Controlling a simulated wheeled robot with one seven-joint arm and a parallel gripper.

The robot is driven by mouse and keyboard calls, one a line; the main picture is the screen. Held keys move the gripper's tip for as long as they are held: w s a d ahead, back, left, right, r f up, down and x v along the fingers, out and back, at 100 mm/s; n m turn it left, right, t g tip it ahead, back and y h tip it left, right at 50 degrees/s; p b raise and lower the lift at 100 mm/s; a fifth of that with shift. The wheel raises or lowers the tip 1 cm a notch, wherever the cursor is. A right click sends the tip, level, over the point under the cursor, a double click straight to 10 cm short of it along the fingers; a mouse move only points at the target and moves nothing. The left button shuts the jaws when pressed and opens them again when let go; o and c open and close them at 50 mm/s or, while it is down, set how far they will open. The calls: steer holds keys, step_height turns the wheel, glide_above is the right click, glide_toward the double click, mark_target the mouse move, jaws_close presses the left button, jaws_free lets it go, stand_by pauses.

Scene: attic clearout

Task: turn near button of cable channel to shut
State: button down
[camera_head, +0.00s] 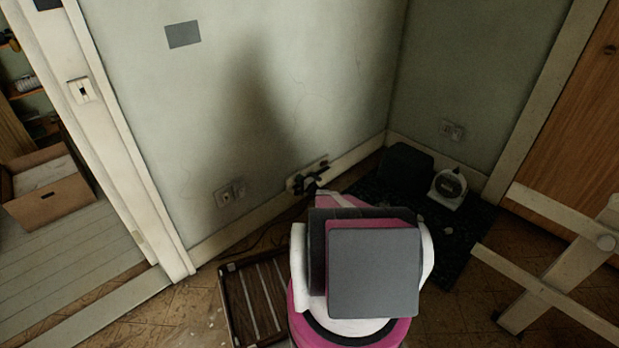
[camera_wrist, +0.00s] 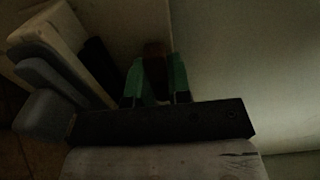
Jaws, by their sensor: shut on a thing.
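In the wrist view, my gripper (camera_wrist: 157,85) has its two green fingers on either side of a small dark brown piece (camera_wrist: 155,63), apparently the near button, and is shut on it. The fingers hide its sides, and the picture is too dark to show how far it is turned. In the head view, a pale plate (camera_head: 292,184) low on the wall, apparently the cable channel, has dark parts in front of it. My arm reaches there and hides much of that spot. My gripper cannot be told clearly from the dark parts there.
Beside the gripper, the wrist view shows grey rounded bars (camera_wrist: 50,72) and a cream strip (camera_wrist: 62,32). In the head view, a slatted crate (camera_head: 232,300) stands left of my arm; a white dial device (camera_head: 449,190) and a dark box (camera_head: 404,168) stand right. A white trestle (camera_head: 565,275) is at far right.

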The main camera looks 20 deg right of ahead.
steer(key=shift+m, duration=2.8)
steer(key=shift+m, duration=1.4)
